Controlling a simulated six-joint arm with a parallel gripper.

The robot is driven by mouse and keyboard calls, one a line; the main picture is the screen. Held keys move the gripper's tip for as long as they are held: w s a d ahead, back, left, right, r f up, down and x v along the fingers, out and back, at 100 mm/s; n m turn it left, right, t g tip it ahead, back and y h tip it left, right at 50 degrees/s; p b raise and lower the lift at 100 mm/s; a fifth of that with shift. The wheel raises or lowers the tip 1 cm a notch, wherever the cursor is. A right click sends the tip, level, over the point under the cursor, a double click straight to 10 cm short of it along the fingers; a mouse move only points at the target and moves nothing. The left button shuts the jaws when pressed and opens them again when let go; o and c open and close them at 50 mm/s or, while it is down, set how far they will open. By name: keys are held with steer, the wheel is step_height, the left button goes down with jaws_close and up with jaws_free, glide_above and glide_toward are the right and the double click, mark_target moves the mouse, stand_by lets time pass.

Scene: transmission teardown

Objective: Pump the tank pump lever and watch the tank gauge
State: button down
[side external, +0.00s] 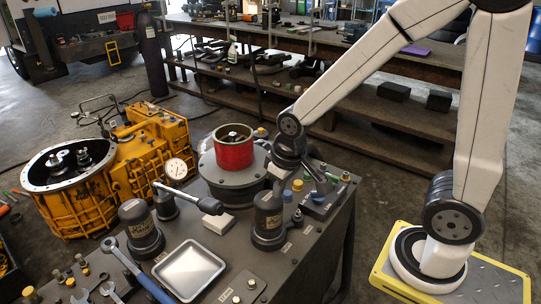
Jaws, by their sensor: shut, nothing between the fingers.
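The pump lever (185,196) is a pale rod with a black grip at its right end. It slopes slightly down to the right from a small dark pump body (165,208) on the grey bench top. The tank gauge (176,169) is a round white dial standing just behind the lever; its needle reading is too small to tell. My gripper (277,188) points down behind and above the right black canister (268,222), to the right of the lever's grip and apart from it. It is shut and empty; its fingertips are hard to make out.
A second black canister (139,232) stands left of the lever. A red ring on a grey housing (233,152) stands behind. A metal tray (189,270) and a wrench (130,265) lie in front. A small white block (219,222) sits below the grip. A yellow transmission case (125,165) stands behind left.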

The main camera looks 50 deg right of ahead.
steer(key=w+a+r+g, duration=0.1)
steer(key=w+a+r, duration=0.35)
steer(key=w, duration=0.25)
step_height(320, 180, up, 4)
steer(key=r+g, duration=0.1)
glide_above(209, 202)
steer(key=shift+f, duration=0.25)
steer(key=shift+f, duration=0.1)
steer(key=shift+f, duration=3.8)
steer(key=shift+f, duration=0.1)
stand_by(0.3)
steer(key=shift+f, duration=4)
steer(key=shift+r, duration=4.15)
